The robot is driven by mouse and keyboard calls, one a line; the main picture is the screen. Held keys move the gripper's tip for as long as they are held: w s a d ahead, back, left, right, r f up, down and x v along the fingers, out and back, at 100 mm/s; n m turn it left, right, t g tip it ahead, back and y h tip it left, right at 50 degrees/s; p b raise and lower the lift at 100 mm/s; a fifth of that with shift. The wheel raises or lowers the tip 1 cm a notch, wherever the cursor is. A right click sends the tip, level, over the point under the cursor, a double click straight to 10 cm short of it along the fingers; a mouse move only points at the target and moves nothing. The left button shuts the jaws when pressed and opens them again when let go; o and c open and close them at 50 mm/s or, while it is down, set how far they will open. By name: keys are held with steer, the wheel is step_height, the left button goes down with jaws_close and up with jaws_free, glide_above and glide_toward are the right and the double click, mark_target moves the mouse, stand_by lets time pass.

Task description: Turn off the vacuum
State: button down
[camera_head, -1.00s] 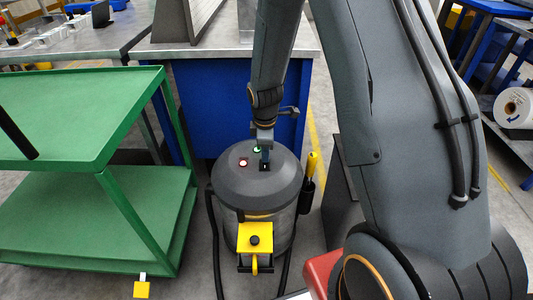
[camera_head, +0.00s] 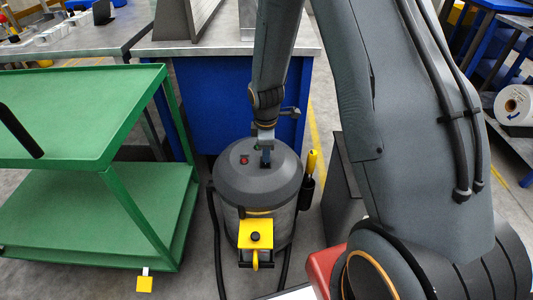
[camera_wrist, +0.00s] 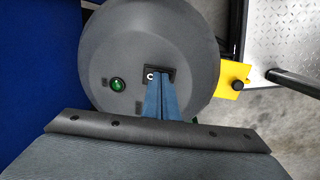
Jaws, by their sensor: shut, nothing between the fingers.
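The vacuum (camera_head: 258,190) is a round canister with a dark grey lid and stands on the floor in front of the blue bench. A dull red light or button (camera_head: 244,160) shows on the lid in the head view. In the wrist view the lid (camera_wrist: 190,30) carries a green button or lamp (camera_wrist: 117,84) and a small black switch plate (camera_wrist: 165,72) with a white mark. My gripper (camera_head: 265,163) points down at the lid. Its blue fingers (camera_wrist: 159,84) are shut and empty, with the tips at the switch plate, partly covering it. Contact is not clear.
A green two-shelf cart (camera_head: 150,205) stands to the left. A blue bench (camera_head: 210,95) with a metal top is behind the vacuum. The vacuum has a yellow box (camera_head: 256,235) in front and a black hose (camera_head: 217,250) at its left.

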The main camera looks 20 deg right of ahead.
steer(key=shift+r, duration=0.1)
steer(key=shift+r+p, duration=0.65)
steer(key=shift+p, duration=0.05)
step_height(320, 180, up, 12)
steer(key=w+p, duration=0.1)
steer(key=p, duration=0.1)
steer(key=shift+w+d+r, duration=0.2)
steer(key=shift+w+d, duration=0.05)
steer(key=shift+w, duration=0.05)
steer(key=s+r+m+p, duration=0.1)
steer(key=s+r+m, duration=0.3)
steer(key=s, duration=0.4)
steer(key=s+r+m+p, duration=0.2)
steer(key=s+r+m, duration=0.3)
steer(key=s, duration=0.4)
steer(key=s+r+m+g+p, duration=0.1)
steer(key=s+r+m, duration=0.3)
steer(key=s, duration=0.4)
steer(key=shift+s+d+r+m+p, duration=0.2)
steer(key=shift+d+m+p, duration=0.25)
steer(key=shift+m+p, duration=0.35)
steer(key=c, duration=2.5)
jaws_free()
